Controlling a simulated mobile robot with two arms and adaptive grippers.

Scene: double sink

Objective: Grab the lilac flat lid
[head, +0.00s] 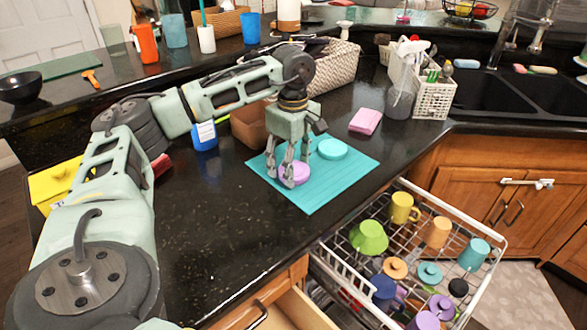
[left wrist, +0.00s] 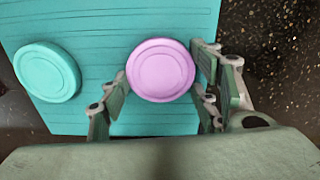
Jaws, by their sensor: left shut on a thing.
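The lilac flat lid (head: 296,174) lies on the teal mat (head: 318,193) near its left part in the head view. It also shows as a round lilac disc in the left wrist view (left wrist: 160,70). My left gripper (head: 287,178) reaches down over it and is shut on the lid, with fingers on both sides of its rim. The fingers hide a little of the lid's edge. My right gripper is not in view.
A turquoise round lid (head: 332,149) lies on the mat close by. A pink block (head: 365,121) sits behind, right of the mat. An open dish rack (head: 340,270) with cups and lids stands below the counter's front edge. A brown box (head: 250,126) is behind the gripper.

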